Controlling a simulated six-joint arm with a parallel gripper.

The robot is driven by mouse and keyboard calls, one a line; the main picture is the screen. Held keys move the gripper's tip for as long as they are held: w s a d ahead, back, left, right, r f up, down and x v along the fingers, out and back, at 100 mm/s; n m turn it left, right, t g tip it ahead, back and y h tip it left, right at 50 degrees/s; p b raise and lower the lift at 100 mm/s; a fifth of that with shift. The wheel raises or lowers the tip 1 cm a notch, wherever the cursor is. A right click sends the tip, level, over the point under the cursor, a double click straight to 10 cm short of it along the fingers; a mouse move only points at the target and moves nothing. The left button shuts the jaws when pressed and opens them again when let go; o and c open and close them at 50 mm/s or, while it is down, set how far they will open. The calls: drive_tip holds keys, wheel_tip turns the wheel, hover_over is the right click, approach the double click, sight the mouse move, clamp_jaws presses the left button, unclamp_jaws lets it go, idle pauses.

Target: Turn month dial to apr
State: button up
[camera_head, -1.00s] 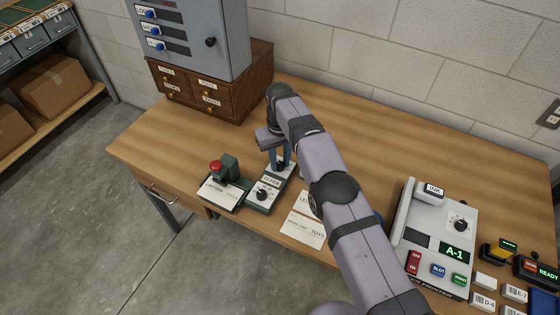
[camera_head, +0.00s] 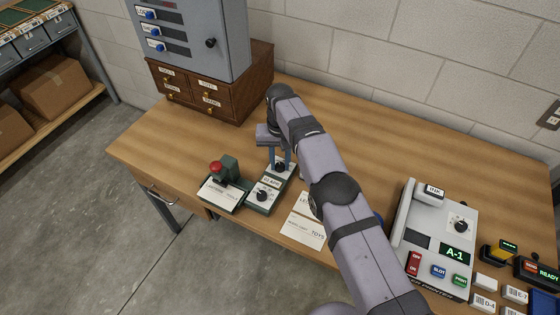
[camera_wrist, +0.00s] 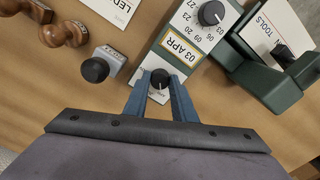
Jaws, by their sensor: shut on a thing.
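The date unit (camera_head: 260,208) stands near the table's front edge, with a knob at each end and a small display between them. In the wrist view the display (camera_wrist: 181,47) reads 03 APR. My gripper (camera_wrist: 160,90) is shut on the black dial (camera_wrist: 159,77) beside the display, a blue finger on either side of it. In the head view my gripper (camera_head: 280,167) is at the unit's far end. Most lettering around this dial is hidden by the fingers. The other knob (camera_wrist: 211,13), ringed by numbers, is free.
A green stamp with a red knob (camera_head: 216,167) stands close left of the unit. White cards (camera_head: 303,230) lie to its right. A grey label printer (camera_head: 435,235) stands further right. Wooden drawers (camera_head: 211,90) are at the back left. The table's middle back is clear.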

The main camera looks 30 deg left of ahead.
sight(280, 165)
drive_tip(key=shift+r, duration=0.1)
drive_tip(key=o, duration=1.1)
drive_tip(key=shift+c, duration=0.2)
wheel_tip(280, 165, up, 5)
drive_tip(key=shift+r+p, duration=0.2)
drive_tip(key=shift+p, duration=0.15)
drive_tip(key=shift+r+p, duration=0.9)
drive_tip(key=shift+r, duration=0.05)
